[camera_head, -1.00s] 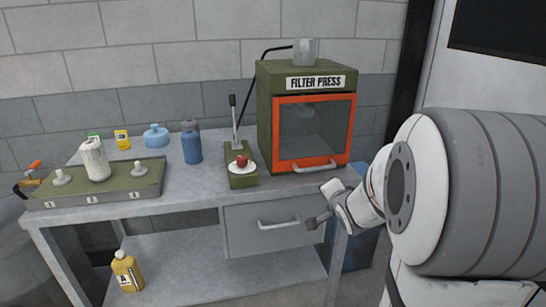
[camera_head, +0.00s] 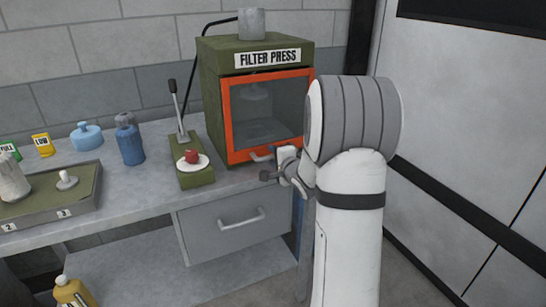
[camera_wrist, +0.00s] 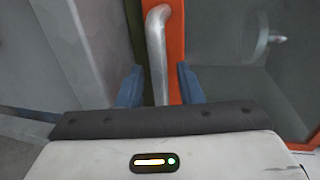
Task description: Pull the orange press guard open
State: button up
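The orange press guard (camera_head: 228,120) is a framed clear window on the front of the green filter press (camera_head: 210,80). It looks shut against the press body. Its grey bar handle (camera_head: 260,156) is at the lower edge, partly hidden by my gripper (camera_head: 276,172). In the wrist view the handle (camera_wrist: 157,40) runs down between the two blue fingertips of my gripper (camera_wrist: 159,86), beside the orange frame (camera_wrist: 177,35). The fingers are apart, with a gap on each side of the handle.
A lever stand with a red knob on a white dish (camera_head: 194,162) sits left of the press. A drawer (camera_head: 215,240) is below the bench top. A grey cup (camera_head: 251,24) stands on the press.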

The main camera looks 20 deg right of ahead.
jog(key=shift+w+f, duration=0.1)
jog(key=shift+w, duration=0.2)
grip_shut()
dwell(0.5)
